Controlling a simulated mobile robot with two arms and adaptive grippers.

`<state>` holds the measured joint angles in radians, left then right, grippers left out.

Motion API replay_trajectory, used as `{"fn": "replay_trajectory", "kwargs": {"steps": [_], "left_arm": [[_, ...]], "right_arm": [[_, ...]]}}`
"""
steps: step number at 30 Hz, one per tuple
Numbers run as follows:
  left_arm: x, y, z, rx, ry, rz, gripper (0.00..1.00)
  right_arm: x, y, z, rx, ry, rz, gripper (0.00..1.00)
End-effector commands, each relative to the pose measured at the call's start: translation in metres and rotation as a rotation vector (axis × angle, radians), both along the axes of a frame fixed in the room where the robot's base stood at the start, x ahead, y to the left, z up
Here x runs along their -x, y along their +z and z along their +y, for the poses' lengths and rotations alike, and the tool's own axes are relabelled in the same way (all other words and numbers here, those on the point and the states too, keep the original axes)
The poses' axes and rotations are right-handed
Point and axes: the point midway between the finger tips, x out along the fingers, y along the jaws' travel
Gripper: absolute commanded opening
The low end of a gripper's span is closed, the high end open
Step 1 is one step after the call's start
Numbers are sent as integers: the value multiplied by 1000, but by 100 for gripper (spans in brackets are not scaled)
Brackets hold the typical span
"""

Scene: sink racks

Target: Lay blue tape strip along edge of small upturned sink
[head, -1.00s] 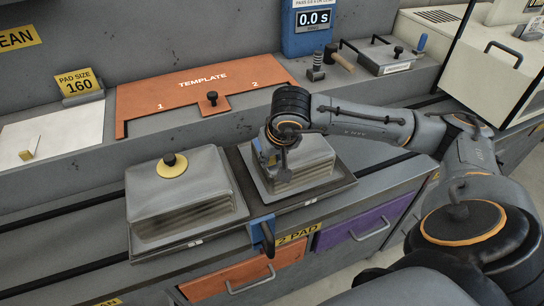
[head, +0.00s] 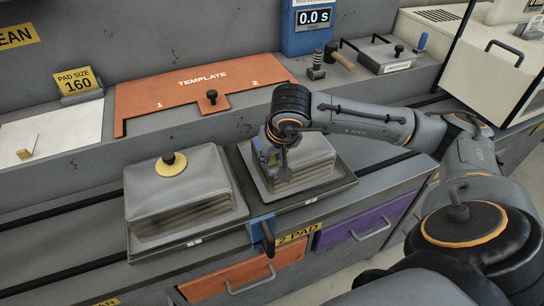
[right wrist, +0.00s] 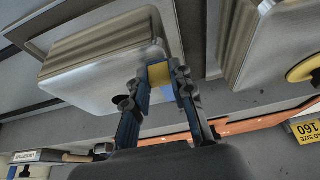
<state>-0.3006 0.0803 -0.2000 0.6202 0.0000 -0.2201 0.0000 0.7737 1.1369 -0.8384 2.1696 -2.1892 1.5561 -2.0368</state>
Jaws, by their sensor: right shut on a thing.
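The smaller upturned sink (head: 305,160) is a grey metal shell on the right mat, with its ribbed side facing the front. My right gripper (head: 272,158) is at its left top edge and partly covers it. In the right wrist view the gripper (right wrist: 161,76) has its blue-grey fingers shut on a small yellow block (right wrist: 158,74), close against the sink's rounded edge (right wrist: 95,88). I cannot tell whether the block touches the sink. My left gripper is not in view.
A larger upturned sink (head: 180,205) with a yellow disc and black knob stands to the left. A blue clamp (head: 262,228) sits at the bench's front edge. An orange template (head: 160,98) lies behind. A small yellowish block (head: 25,154) rests on a white sheet (head: 60,135).

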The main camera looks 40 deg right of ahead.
Motion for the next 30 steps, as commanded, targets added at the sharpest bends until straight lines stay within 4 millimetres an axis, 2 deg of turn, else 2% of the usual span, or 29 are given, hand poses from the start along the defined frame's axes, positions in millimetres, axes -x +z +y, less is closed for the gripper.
{"fn": "replay_trajectory", "kwargs": {"steps": [29,30], "left_arm": [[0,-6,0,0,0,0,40],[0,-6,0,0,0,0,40]], "right_arm": [[0,-4,0,0,0,-1,10],[0,-4,0,0,0,-1,32]]}}
